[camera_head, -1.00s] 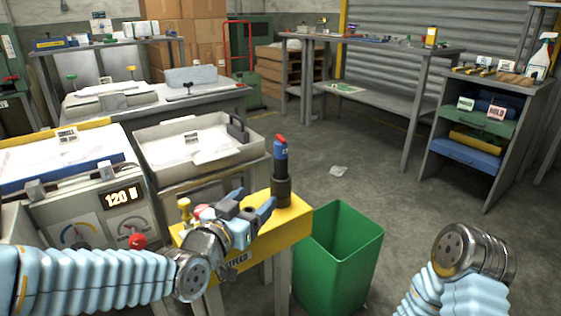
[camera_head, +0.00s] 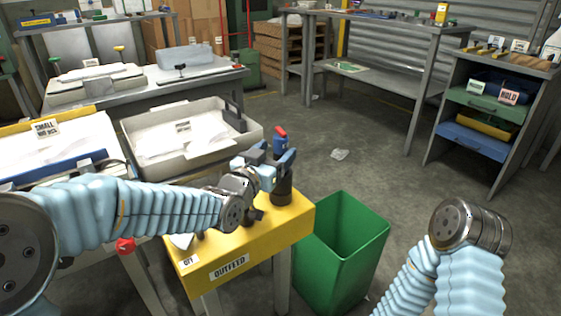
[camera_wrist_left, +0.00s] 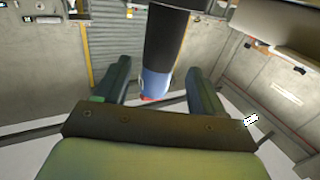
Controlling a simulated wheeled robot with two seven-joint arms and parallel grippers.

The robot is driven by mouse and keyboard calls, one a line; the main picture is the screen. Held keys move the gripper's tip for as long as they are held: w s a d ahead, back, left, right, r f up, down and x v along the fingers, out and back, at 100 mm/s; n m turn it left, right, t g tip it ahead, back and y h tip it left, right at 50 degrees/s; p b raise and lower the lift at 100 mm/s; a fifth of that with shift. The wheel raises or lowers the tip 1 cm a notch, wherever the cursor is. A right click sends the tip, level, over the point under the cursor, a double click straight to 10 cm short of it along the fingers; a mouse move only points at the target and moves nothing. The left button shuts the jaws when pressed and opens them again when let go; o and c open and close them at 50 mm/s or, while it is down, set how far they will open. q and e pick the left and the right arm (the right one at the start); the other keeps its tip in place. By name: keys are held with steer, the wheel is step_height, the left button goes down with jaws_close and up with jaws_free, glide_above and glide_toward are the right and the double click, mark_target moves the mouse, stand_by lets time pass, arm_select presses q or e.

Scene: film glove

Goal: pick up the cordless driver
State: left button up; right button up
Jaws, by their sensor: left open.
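The cordless driver (camera_head: 282,188) stands upright on the yellow outfeed table (camera_head: 220,256), near its far right corner. It has a black lower part, a blue upper part and a red top. My left gripper (camera_head: 272,158) is open at the driver's upper part, with one finger on either side in the head view. The left wrist view shows the driver (camera_wrist_left: 168,45) between the two spread fingers, with clear gaps to each; whether either finger touches it cannot be told. My right arm shows at the lower right, but its gripper is out of view.
A green bin (camera_head: 340,255) stands right beside the outfeed table. A pale tray (camera_head: 190,145) lies behind my left arm. A shelf unit (camera_head: 490,120) stands at the right. The floor between is mostly clear.

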arm_select(q)
steer(key=x, duration=0.4)
steer(key=shift+w+d+p, duration=0.2)
steer(key=shift+d+p, duration=0.05)
steer(key=shift+p, duration=0.15)
steer(key=shift+r, duration=0.1)
steer(key=c, duration=1.1)
